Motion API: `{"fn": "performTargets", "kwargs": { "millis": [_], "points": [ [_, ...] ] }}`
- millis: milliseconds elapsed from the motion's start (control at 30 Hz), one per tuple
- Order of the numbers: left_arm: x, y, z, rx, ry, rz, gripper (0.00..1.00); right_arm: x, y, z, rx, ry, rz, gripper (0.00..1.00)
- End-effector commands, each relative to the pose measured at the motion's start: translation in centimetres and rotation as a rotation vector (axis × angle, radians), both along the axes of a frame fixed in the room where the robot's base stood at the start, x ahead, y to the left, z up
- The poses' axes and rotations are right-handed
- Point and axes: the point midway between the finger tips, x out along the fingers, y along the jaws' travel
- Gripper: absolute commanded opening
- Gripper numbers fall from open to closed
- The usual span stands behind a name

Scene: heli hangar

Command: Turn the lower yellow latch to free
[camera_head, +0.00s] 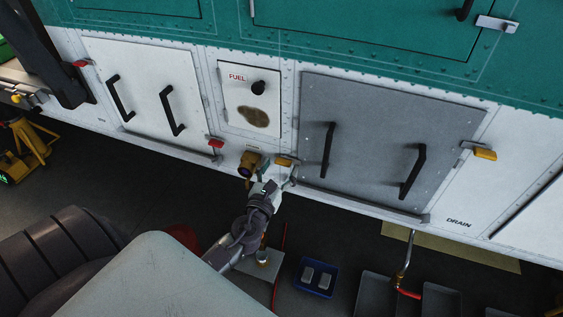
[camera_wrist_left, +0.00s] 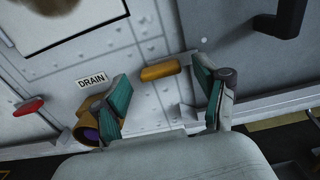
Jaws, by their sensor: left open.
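A yellow latch (camera_head: 284,161) sits on the white panel at the lower left edge of a grey door (camera_head: 375,140). A second yellow latch (camera_head: 485,154) is at that door's right edge. My left gripper (camera_head: 278,174) is open and empty, just below the first latch. In the left wrist view the same latch (camera_wrist_left: 160,71) lies roughly level, ahead of and between the teal fingertips (camera_wrist_left: 163,78). I cannot tell whether either finger touches it. My right gripper is not in view.
A brass drain fitting (camera_head: 250,162) sticks out left of the latch, close to the left finger; it also shows in the left wrist view (camera_wrist_left: 88,128). Red latches (camera_head: 216,143) and black door handles (camera_head: 328,150) are nearby. A blue tray (camera_head: 315,277) is on the floor below.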

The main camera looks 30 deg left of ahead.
Motion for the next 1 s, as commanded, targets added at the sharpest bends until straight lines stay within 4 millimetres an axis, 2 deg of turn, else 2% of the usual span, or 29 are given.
{"fn": "performTargets", "kwargs": {
  "millis": [167, 467, 800, 1000],
  "points": [
    [1.22, 0.29, 0.04, -0.001, 0.0, 0.0, 0.73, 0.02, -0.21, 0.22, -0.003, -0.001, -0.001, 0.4],
    [1.33, 0.31, -0.03, -0.001, 0.0, -0.001, 0.71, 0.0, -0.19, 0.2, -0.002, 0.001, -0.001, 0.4],
    [1.31, 0.29, -0.03, -0.001, 0.001, -0.001, 0.15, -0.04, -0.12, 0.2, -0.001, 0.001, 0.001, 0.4],
    [1.31, 0.28, -0.06, -0.012, -0.002, -0.001, 0.13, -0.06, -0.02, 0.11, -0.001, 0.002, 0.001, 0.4]
  ]
}}
